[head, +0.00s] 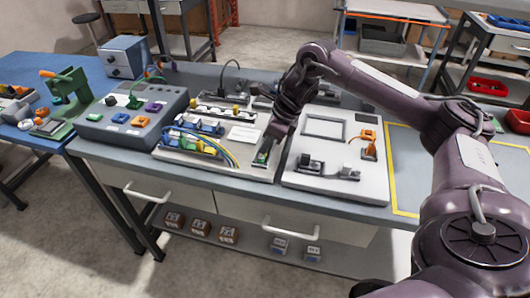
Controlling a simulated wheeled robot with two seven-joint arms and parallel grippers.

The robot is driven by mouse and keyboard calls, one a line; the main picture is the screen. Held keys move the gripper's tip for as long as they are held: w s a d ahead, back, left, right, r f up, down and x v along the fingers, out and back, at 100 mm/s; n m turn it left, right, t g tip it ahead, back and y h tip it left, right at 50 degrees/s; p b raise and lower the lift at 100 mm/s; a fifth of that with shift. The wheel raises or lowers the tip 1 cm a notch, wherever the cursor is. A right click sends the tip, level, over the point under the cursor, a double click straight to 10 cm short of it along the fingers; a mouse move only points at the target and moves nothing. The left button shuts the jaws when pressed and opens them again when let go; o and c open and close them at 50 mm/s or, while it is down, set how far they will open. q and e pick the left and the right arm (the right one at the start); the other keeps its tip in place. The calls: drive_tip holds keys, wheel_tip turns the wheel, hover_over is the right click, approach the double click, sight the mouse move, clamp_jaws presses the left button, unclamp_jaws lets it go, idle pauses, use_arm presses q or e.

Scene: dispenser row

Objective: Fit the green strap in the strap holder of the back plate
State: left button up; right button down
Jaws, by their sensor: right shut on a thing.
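My right gripper (265,149) points down at the front right corner of a pale plate (188,160) that carries cables and blocks. It is shut on a small green piece, which looks like the green strap (262,157). Only a little of the green shows between the fingers. I cannot tell whether the strap touches the plate or sits in a holder there. The strap holder cannot be made out, and I cannot tell for sure which plate is the back plate. My left gripper is not in view.
A second pale plate (335,185) with black clamps and an orange part (369,145) lies close to the right. A grey button box (133,118) stands to the left. A yellow-outlined area (402,185) lies right of the plates, partly behind my right arm.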

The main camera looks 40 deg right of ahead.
drive_tip(key=c, duration=1.1)
unclamp_jaws()
drive_tip(key=shift+o, duration=0.4)
drive_tip(key=shift+o, duration=0.7)
drive_tip(key=shift+f, duration=0.1)
wheel_tip(320, 180, up, 5)
drive_tip(key=p, duration=0.3)
drive_tip(key=shift+s+a+f+p, duration=0.1)
drive_tip(key=shift+a+f+p, duration=0.1)
drive_tip(key=shift+p, duration=0.15)
wheel_tip(320, 180, up, 3)
drive_tip(key=shift+d+f+p, duration=0.15)
drive_tip(key=shift+p, duration=0.95)
